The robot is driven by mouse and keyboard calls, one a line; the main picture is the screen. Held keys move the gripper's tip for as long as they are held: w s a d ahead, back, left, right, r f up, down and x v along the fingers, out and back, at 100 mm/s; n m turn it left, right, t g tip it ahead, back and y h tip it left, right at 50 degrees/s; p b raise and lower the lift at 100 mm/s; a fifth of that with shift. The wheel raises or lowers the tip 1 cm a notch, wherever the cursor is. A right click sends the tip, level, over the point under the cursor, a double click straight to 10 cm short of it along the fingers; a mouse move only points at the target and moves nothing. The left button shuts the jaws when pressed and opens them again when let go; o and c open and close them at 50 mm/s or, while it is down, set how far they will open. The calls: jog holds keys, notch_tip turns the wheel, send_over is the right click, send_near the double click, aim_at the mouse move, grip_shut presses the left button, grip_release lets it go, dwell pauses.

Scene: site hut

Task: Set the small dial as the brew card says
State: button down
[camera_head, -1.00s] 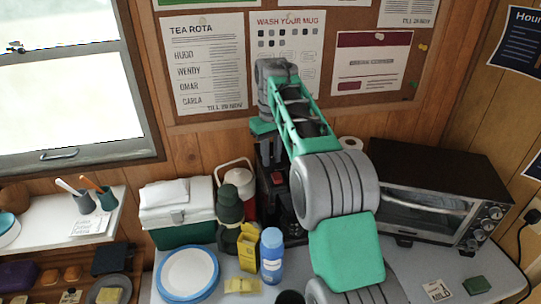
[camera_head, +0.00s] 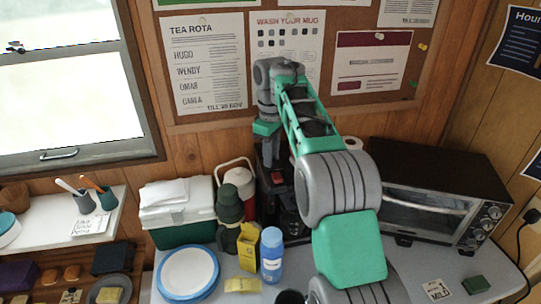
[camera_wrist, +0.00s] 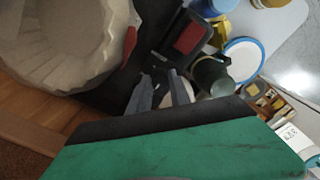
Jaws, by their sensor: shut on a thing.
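The dark coffee machine (camera_head: 285,203) stands against the back wall, mostly behind my arm. Its red part also shows in the wrist view (camera_wrist: 188,38). My gripper (camera_wrist: 163,92) is at the machine's top, with its fingers close together, shut on what seems to be the small dial. The fingers and the gripper body hide the dial, so its marks and pointer cannot be read. In the head view my gripper (camera_head: 268,152) is partly hidden by its own wrist. A small card reading MILD (camera_head: 436,289) lies at the front right of the table.
A toaster oven (camera_head: 440,165) with several knobs stands right of my arm. A green flask (camera_head: 230,205), blue bottle (camera_head: 272,250), yellow carton (camera_head: 248,245) and plates (camera_head: 188,272) crowd the left. A cool box (camera_head: 180,215) stands behind. A pale rounded thing (camera_wrist: 65,40) fills the wrist view's upper left.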

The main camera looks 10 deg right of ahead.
jog(key=c, duration=1.2)
grip_release()
notch_tip(320, 180, up, 8)
jog(key=p, duration=0.7)
jog(key=shift+f, duration=0.1)
